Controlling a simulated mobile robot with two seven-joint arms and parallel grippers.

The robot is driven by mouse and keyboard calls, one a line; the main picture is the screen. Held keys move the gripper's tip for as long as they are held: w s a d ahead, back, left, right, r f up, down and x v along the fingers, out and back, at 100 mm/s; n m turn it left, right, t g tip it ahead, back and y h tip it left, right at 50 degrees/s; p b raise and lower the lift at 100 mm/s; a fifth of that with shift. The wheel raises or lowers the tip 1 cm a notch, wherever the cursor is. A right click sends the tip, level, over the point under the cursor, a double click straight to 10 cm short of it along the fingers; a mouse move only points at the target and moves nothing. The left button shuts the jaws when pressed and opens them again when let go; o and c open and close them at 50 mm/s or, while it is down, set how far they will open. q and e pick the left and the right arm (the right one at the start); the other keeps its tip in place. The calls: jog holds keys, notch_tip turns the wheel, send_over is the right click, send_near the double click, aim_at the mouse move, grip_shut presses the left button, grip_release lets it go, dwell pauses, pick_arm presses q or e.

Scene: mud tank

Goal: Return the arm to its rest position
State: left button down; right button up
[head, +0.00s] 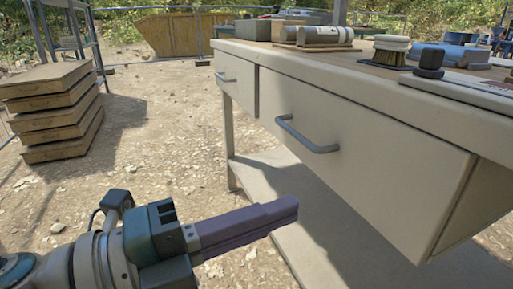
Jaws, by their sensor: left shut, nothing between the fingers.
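My left gripper (285,208) comes in from the lower left, with its purple-grey fingers shut and nothing between them. It points to the right, in front of the workbench (350,130) in the picture. The bench has a large closed drawer with a grey handle (305,136) and a smaller closed drawer (236,82) to its left. The gripper appears below the handle in the picture and apart from it. My right gripper is not in view.
A brush (391,50), a dark block (431,60) and several other items lie on the bench top. A low shelf (330,215) runs under the drawers. Stacked wooden slabs (55,110) stand at the left. A yellow skip (180,35) is behind. Gravelly ground between is clear.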

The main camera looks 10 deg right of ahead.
pick_arm(q)
jog(key=w+a+r+n+t+y+p, duration=0.35)
jog(key=r+n+p, duration=0.2)
jog(key=r, duration=0.25)
jog(key=w+a+r+n+t+y+p, duration=0.2)
jog(key=r+n+t+p, duration=0.35)
jog(key=r, duration=0.25)
jog(key=a+r+n+y+p, duration=0.7)
jog(key=a+n+y+p, duration=0.2)
jog(key=a+n+p, duration=0.15)
jog(key=s+a+r+n+g+y+p, duration=0.1)
jog(key=s+a+r+n+g+p, duration=0.2)
jog(key=s+p, duration=0.4)
jog(key=s+a+r+n+g+y+p, duration=0.1)
jog(key=s+r+n+g+p, duration=0.1)
jog(key=s+r+g+p, duration=0.4)
jog(key=s+a+r+n+g+y+p, duration=0.1)
jog(key=s+a+r+n+g+p, duration=0.15)
jog(key=s+p, duration=0.6)
notch_tip(320, 180, up, 36)
jog(key=s+p, duration=0.1)
jog(key=p, duration=3.4)
jog(key=shift+d+n+p, duration=0.2)
jog(key=shift+n+p, duration=0.1)
jog(key=shift+p, duration=0.05)
jog(key=shift+h, duration=0.25)
